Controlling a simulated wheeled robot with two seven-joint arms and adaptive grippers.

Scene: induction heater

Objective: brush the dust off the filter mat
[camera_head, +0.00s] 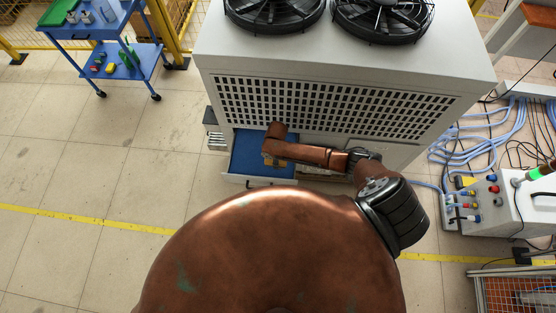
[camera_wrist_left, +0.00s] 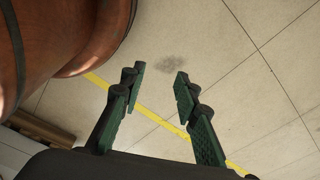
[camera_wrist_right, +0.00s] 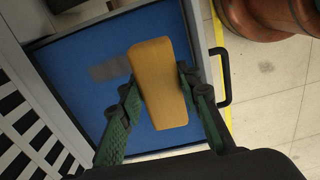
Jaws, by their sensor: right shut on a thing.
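The blue filter mat (camera_head: 249,157) lies in a pulled-out drawer at the foot of the grey cabinet. It also fills much of the right wrist view (camera_wrist_right: 75,70), with a grey, dust-like patch (camera_wrist_right: 110,68) on it. My right gripper (camera_wrist_right: 156,86) is shut on a wooden brush (camera_wrist_right: 155,62), held over the mat beside the patch. The brush's underside is hidden, so I cannot tell whether it touches the mat. In the head view my right arm hides most of this gripper. My left gripper (camera_wrist_left: 160,76) is open and empty above the floor.
The grey cabinet (camera_head: 340,60) with fans on top rises behind the drawer. The drawer has a black handle (camera_wrist_right: 224,75) at its front. A blue trolley (camera_head: 105,40) stands at the back left. Cables and a control box (camera_head: 490,205) are at the right. The left floor is clear.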

